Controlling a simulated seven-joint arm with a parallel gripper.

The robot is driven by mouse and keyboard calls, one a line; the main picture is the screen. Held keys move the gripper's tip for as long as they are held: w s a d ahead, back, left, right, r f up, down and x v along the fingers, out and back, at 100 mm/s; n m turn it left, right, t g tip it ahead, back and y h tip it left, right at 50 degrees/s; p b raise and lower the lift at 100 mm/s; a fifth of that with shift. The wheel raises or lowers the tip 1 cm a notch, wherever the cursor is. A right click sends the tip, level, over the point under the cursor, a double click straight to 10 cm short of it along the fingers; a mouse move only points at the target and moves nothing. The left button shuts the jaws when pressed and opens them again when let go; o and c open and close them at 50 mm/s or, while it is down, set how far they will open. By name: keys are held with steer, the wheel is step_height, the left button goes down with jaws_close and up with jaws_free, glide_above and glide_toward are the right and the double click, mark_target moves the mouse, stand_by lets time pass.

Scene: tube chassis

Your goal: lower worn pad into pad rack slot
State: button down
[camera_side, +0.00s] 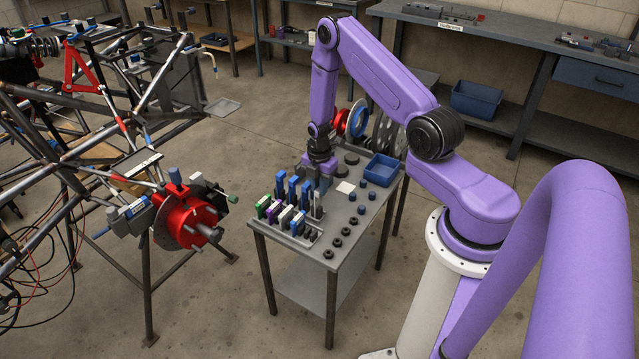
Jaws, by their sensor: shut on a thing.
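My gripper (319,174) is low over the grey metal table (348,238), at the back end of the pad rack (312,237). It points down and its fingers are close together, shut on a pad that is mostly hidden by the fingers and the rack's pads. The rack stands on the left part of the table and holds several upright pads in rows, with blue (293,188), green (263,205), purple and white ones. A dark grey slab (317,203) stands just below the gripper. I cannot tell whether the held pad is inside a slot.
The tube chassis with a red brake hub (187,218) is at left. Benches line the back wall.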

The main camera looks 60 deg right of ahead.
stand_by(0.3)
steer(key=c, duration=0.9)
jaws_free()
steer(key=shift+c, duration=0.2)
steer(key=shift+r, duration=0.1)
step_height(320, 180, up, 17)
